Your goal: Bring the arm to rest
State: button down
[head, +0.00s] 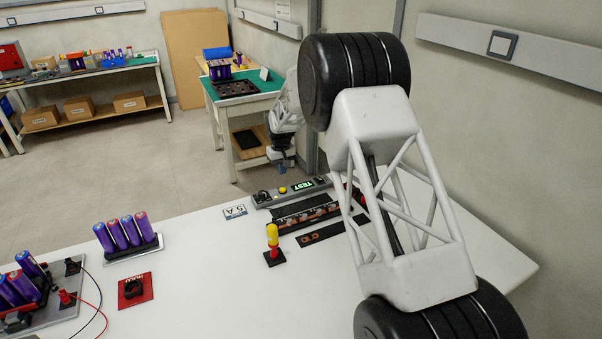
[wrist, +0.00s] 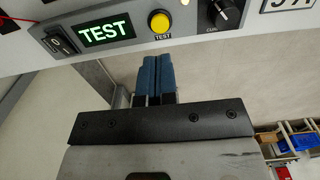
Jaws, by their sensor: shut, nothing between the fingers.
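My gripper (head: 282,167) hangs past the far edge of the white table, beyond the test panel (head: 291,192), with its fingers pointing down. In the wrist view my gripper's two blue fingers (wrist: 155,75) lie side by side, shut with nothing between them. The same view shows the test panel (wrist: 130,27) upside from the fingers, with a lit TEST sign, a yellow button and a black knob. A black tray with copper-coloured pieces (head: 306,213) lies in front of the panel. My arm links cover the right part of the table.
A yellow-and-red post (head: 272,240) stands in front of the tray, beside a dark strip (head: 325,235). Purple cells in a holder (head: 127,233), a red pad (head: 135,290) and a cell fixture with wires (head: 40,295) are at left. The table's middle is clear. A green-topped bench (head: 245,95) stands behind.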

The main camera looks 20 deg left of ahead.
jog(key=s+d+r+m, duration=0.1)
jog(key=s+d+r, duration=0.2)
jog(key=d+r, duration=0.6)
jog(key=s+d+r+m, duration=0.1)
jog(key=s+d+r, duration=0.1)
jog(key=d+r, duration=0.7)
jog(key=s+d+r+m, duration=0.1)
jog(key=s+d+r, duration=0.2)
jog(key=s+d, duration=0.3)
jog(key=s+d+r+m+t, duration=0.1)
jog(key=s+d+r, duration=0.2)
jog(key=d, duration=0.4)
jog(key=s+d+r+m, duration=0.1)
jog(key=s+d+r, duration=0.2)
jog(key=s+d, duration=0.3)
jog(key=s+d+r+m+t, duration=0.1)
jog(key=s+d+r, duration=0.1)
jog(key=s+d, duration=0.55)
jog(key=s+d+r+m, duration=0.1)
jog(key=s+d+r, duration=0.1)
jog(key=s+d, duration=0.6)
jog(key=s+d+f+m, duration=0.1)
jog(key=s+d+f, duration=0.1)
jog(key=s, duration=0.8)
jog(key=s+d+f+m, duration=0.1)
jog(key=s+d+f, duration=0.2)
jog(key=s, duration=0.7)
jog(key=shift+s+d+t, duration=0.25)
jog(key=shift+d+t, duration=0.05)
jog(key=shift+d, duration=0.4)
